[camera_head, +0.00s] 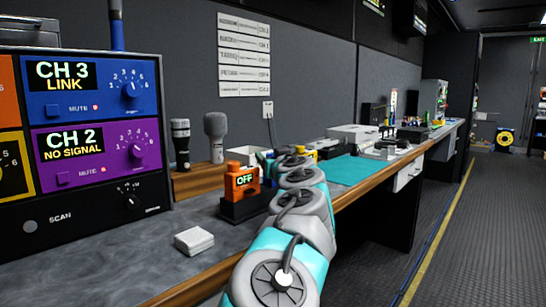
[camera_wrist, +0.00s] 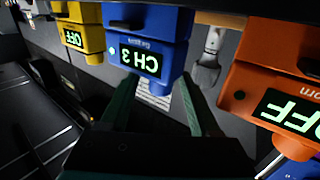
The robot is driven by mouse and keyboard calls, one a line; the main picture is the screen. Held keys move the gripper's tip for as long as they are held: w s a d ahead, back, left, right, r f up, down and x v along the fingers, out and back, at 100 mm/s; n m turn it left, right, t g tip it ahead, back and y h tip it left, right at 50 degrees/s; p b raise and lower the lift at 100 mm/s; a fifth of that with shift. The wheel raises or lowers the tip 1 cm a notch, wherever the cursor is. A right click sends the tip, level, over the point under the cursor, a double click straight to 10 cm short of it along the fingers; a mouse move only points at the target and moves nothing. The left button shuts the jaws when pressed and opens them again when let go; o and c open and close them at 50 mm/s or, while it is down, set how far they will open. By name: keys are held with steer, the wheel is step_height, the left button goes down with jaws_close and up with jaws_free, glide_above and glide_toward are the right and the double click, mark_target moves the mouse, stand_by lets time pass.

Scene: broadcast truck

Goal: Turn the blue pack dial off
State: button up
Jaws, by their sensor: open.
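The blue pack (camera_wrist: 150,22) is in the upper middle of the wrist view, its lit display reading CH 3 and appearing upside down. Its round blue dial (camera_wrist: 157,88) sticks out below the display. My gripper (camera_wrist: 158,82) is open, one finger on each side of the dial's end. I cannot tell whether either finger touches it. In the head view my arm hides the blue pack. There the blue panel section (camera_head: 75,88) reads CH 3 LINK.
A yellow pack (camera_wrist: 80,28) also reads OFF. Two microphones (camera_head: 215,136) stand behind. A white box (camera_head: 194,241) lies on the counter.

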jaws_close()
stand_by(0.6)
